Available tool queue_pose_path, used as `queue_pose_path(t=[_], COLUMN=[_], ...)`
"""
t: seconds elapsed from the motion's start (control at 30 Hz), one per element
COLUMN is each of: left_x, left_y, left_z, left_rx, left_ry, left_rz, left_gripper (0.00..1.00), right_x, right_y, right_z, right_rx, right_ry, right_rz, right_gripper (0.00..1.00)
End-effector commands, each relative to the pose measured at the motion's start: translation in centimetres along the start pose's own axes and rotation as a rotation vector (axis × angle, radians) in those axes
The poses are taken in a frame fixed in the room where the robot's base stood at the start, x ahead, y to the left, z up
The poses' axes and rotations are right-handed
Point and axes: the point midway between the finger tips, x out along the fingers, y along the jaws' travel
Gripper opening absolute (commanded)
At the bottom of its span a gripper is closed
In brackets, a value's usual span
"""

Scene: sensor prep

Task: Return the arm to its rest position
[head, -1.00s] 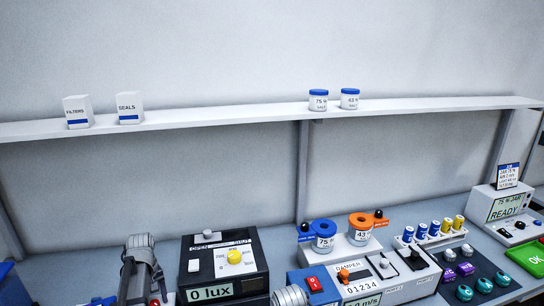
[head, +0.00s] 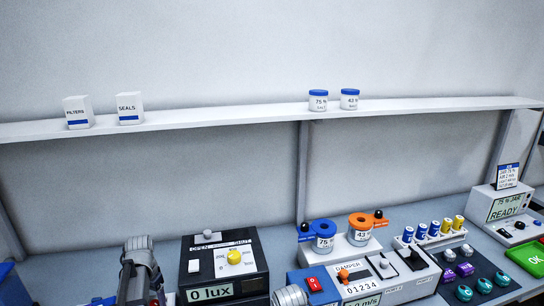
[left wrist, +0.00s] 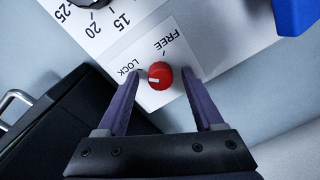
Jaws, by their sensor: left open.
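My left gripper (left wrist: 162,74) is open in the left wrist view. Its two purple fingers stand on either side of a small red knob (left wrist: 160,76), with gaps showing between fingers and knob. The knob sits on a white panel (left wrist: 118,42) marked LOCK and FREE, with a printed scale at the upper left. The knob's white mark points toward the LOCK side. In the head view my left arm shows at the bottom left, and its fingers are hidden there. My right gripper is in neither view.
A dark box reading 0 lux (head: 211,293) stands right of my left arm. Further right are the damper device (head: 362,287), a rack of small vials (head: 434,231) and a READY display (head: 503,206). A wall shelf (head: 220,115) runs above. A dark case (left wrist: 60,115) lies close to my left gripper.

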Motion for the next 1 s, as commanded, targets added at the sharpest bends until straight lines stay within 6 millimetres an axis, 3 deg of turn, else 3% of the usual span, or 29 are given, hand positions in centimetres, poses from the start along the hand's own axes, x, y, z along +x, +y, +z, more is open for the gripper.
queue_pose_path(t=[0.4, 1.0], left_x=[0.0, -0.11], left_y=[-0.03, 0.06], left_z=[0.04, 0.17], left_rx=[0.309, 0.356], left_ry=[0.013, 0.016], left_rz=[0.0, 0.0], left_gripper=[0.69, 0.69], right_x=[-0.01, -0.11], right_y=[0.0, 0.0], right_z=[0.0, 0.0], right_rx=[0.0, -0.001], right_ry=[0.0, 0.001], right_rz=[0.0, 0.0], right_gripper=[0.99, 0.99])
